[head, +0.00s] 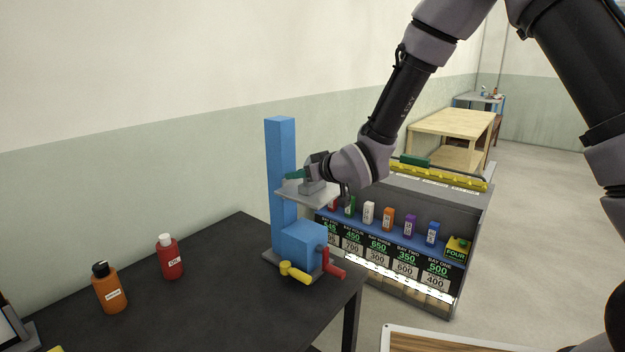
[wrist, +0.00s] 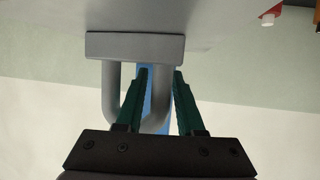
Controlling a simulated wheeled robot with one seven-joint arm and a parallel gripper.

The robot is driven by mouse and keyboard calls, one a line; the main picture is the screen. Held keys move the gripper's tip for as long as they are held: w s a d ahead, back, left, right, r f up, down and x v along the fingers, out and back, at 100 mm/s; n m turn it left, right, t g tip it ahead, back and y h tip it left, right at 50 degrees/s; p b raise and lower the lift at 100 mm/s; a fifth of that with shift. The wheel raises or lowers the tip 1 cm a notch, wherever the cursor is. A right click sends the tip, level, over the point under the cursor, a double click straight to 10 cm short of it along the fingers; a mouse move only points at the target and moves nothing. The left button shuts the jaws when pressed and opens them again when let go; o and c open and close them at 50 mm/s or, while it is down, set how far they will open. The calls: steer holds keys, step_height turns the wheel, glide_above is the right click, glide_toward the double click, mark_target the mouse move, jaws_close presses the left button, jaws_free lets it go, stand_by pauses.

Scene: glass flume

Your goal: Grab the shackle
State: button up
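The shackle (wrist: 112,88) is a grey U-shaped bar joined to a rectangular grey block, seen close up in the wrist view. In the head view its grey block (head: 314,187) sits on the plate of a blue stand, partly hidden by my gripper. My gripper (wrist: 161,70) has two green fingers, spread apart, one on each side of the shackle's right-hand leg. Whether either finger touches the leg I cannot tell. In the head view my gripper (head: 295,175) reaches over the plate from the right.
The blue stand (head: 281,150) has a grey plate (head: 310,201) and red and yellow handles, on a dark table (head: 215,290). An orange bottle (head: 110,290) and a red bottle (head: 170,258) stand at left. A shelf unit (head: 465,215) with small coloured boxes stands behind at right.

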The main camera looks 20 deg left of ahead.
jaws_close()
stand_by(1.3)
